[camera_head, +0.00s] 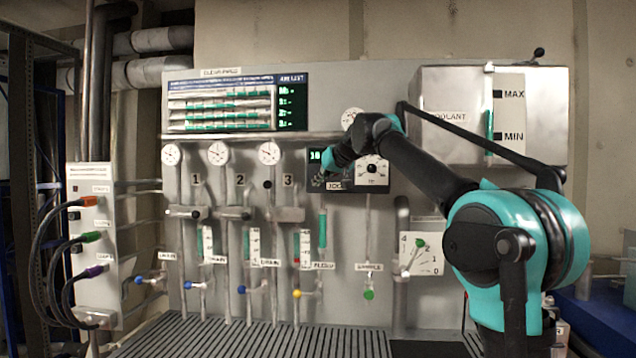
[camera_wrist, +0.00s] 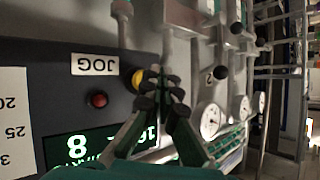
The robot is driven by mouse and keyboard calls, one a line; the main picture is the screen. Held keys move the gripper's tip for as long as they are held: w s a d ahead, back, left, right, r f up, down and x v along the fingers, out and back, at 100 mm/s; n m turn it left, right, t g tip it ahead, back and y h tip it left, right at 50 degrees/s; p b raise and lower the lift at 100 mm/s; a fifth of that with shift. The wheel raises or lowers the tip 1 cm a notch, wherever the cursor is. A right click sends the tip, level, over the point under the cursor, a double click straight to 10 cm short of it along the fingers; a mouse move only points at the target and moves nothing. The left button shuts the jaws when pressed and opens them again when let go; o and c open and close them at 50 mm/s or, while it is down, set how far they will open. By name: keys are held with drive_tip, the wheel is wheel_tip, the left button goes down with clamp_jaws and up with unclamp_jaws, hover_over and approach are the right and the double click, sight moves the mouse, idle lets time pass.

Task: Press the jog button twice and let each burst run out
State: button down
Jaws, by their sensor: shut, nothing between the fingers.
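The jog panel (camera_head: 345,186) is a dark box in the middle of the wall board, with a green digital display (camera_head: 316,156) and a JOG label (camera_head: 335,186). In the wrist view the JOG label (camera_wrist: 95,65) is upside down. A yellow round button (camera_wrist: 138,78) and a small red dome (camera_wrist: 97,99) sit close to the label. My gripper (camera_wrist: 162,86) is shut and empty, its tips beside the yellow button and partly over it. I cannot tell whether they touch it. The display (camera_wrist: 85,148) shows an 8 and is partly hidden by my gripper.
A white dial (camera_head: 371,170) is right of the display. Gauges (camera_head: 218,153), pipes and coloured valve handles (camera_head: 297,294) fill the board's left and lower parts. A coolant tank (camera_head: 450,110) is at upper right. A grated bench (camera_head: 250,340) lies below.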

drive_tip(key=s, duration=0.5)
drive_tip(key=shift+a, duration=0.1)
idle(0.4)
drive_tip(key=s+d+f+m+g+h, duration=0.1)
drive_tip(key=s+d+f, duration=0.3)
drive_tip(key=f, duration=0.7)
drive_tip(key=s+d+f+g+h, duration=0.1)
drive_tip(key=s+d+f+h, duration=0.15)
drive_tip(key=d+f, duration=0.55)
drive_tip(key=s+d+f+m+g, duration=0.1)
drive_tip(key=s+d+f, duration=0.3)
drive_tip(key=f, duration=0.9)
drive_tip(key=s+d+f+g+h, duration=0.1)
drive_tip(key=s+d+f, duration=0.3)
drive_tip(key=s+f, duration=0.4)
drive_tip(key=s+d+f+m+g+h, duration=0.1)
drive_tip(key=s+d+f, duration=0.3)
drive_tip(key=s+f, duration=0.5)
drive_tip(key=s+d+f+m+h, duration=0.1)
drive_tip(key=s+d+f, duration=0.3)
drive_tip(key=s+f, duration=0.4)
drive_tip(key=shift+s+d+f+g+h, duration=0.3)
drive_tip(key=shift+f+g+h, duration=0.1)
drive_tip(key=shift+f, duration=0.15)
drive_tip(key=shift+w, duration=0.1)
idle(0.7)
